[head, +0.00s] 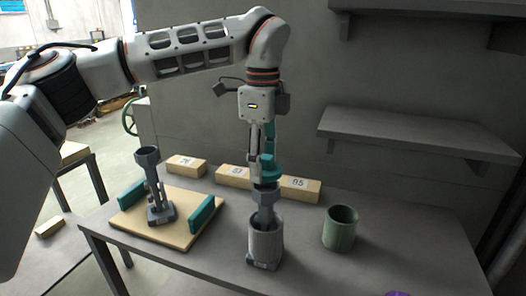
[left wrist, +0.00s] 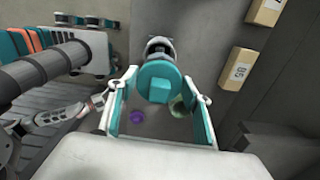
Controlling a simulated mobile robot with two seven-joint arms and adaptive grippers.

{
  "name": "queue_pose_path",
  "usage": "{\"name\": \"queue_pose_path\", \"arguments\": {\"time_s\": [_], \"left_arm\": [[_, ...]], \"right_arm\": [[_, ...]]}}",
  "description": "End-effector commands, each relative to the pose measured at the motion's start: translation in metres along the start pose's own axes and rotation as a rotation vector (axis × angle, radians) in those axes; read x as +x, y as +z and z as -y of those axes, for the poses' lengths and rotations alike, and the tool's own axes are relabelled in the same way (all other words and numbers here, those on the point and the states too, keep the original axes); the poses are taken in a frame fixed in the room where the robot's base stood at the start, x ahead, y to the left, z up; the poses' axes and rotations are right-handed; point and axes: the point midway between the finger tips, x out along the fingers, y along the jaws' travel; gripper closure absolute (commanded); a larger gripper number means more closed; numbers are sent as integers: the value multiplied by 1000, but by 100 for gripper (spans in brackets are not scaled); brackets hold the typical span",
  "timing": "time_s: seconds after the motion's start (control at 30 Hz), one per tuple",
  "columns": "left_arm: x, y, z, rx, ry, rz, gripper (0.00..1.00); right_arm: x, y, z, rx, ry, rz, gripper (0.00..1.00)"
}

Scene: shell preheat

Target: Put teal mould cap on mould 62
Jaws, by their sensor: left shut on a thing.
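The teal mould cap (head: 269,173) is between the fingers of my left gripper (head: 262,158), which points down and is shut on it. In the left wrist view the cap (left wrist: 158,84) shows between the two teal-padded fingers (left wrist: 160,90). Directly below the cap is a dark grey mould (head: 265,197) standing in a grey cylinder (head: 266,243). I cannot tell whether the cap touches the mould's top. The plate at the cylinder's base is too small to read. My right gripper is not in view.
A wooden board (head: 185,243) with teal side bars holds another dark grey mould (head: 155,187). Several numbered tan blocks (head: 300,189) lie along the back. A green cup (head: 340,229) stands to the right. A purple thing (head: 397,293) is at the front edge. A shelf (head: 415,133) hangs above right.

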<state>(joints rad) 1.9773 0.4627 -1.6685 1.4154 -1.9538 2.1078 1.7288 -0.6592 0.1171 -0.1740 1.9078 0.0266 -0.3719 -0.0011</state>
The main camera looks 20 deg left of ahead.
Motion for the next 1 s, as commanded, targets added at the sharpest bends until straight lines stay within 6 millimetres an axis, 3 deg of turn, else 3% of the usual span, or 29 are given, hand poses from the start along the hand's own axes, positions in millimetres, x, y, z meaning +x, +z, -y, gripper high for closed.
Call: {"name": "queue_pose_path", "arguments": {"time_s": [0.3,1.0], "left_arm": [[18,0,0,0,0,-1,72],[20,0,0,0,-1,0,72]], "right_arm": [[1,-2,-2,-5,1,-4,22],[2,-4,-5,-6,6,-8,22]]}}
